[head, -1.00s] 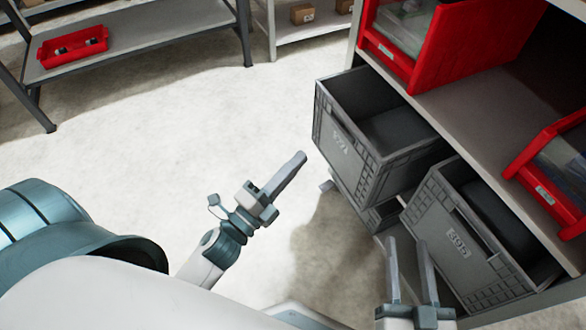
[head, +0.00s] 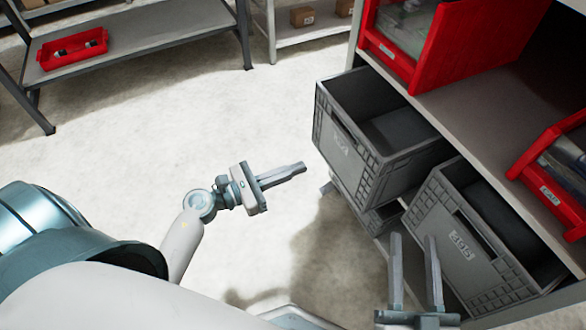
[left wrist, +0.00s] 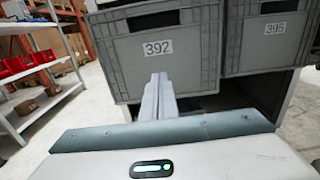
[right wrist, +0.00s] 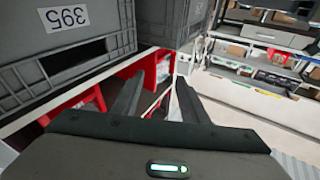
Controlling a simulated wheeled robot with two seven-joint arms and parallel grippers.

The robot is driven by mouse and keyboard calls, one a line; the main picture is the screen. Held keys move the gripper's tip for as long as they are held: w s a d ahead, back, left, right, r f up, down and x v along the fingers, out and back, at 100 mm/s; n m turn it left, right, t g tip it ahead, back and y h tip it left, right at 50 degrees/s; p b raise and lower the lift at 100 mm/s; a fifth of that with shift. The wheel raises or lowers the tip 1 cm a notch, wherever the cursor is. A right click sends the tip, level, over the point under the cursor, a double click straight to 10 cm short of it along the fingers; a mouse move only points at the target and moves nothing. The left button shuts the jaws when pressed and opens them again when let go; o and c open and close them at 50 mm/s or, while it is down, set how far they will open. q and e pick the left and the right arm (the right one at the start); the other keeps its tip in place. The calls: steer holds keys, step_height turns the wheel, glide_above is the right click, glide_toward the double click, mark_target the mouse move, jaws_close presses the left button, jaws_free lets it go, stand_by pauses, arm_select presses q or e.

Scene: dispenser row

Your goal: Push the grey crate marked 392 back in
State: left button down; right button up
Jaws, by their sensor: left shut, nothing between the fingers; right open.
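The grey crate marked 392 (head: 352,170) juts out of the shelf unit in the head view, and it looks empty. Its front and label fill the upper middle of the left wrist view (left wrist: 195,70). My left gripper (head: 303,168) is shut and empty, pointing at the crate's front with a gap in the head view. In the left wrist view its fingertips (left wrist: 158,78) appear just below the 392 label. My right gripper (head: 413,238) is open and empty, in front of the neighbouring crate marked 395.
The grey crate 395 (head: 475,262) stands right beside crate 392, also partly out. Another grey crate sits lower, mostly hidden. Red bins (head: 450,45) stand on the shelf above. A grey bench with a red tray (head: 72,50) is far left. The floor between is clear.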

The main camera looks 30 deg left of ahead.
mark_target(338, 152)
arm_select(q)
steer(key=p+x, duration=0.1)
steer(key=x, duration=0.6)
steer(key=shift+w+d, duration=0.25)
steer(key=shift+w, duration=0.05)
steer(key=shift+w+d, duration=0.4)
steer(key=shift+w, duration=0.1)
arm_select(e)
steer(key=shift+w+d+f+g+h, duration=0.2)
steer(key=shift+f+g, duration=0.3)
steer(key=shift+f, duration=0.3)
steer(key=shift+w+d+f+g+h, duration=0.1)
steer(key=shift+f+g+h, duration=0.1)
steer(key=shift+f+g, duration=0.5)
steer(key=shift+w+d+f+g+h, duration=0.1)
steer(key=shift+f+g+h, duration=0.15)
steer(key=shift+f, duration=0.7)
arm_select(q)
steer(key=shift+w+d, duration=0.1)
steer(key=shift+w, duration=0.05)
steer(key=shift+x, duration=6.4)
steer(key=shift+v, duration=4.15)
steer(key=shift+s+a, duration=0.2)
steer(key=shift+s, duration=0.15)
arm_select(e)
steer(key=shift+f, duration=0.1)
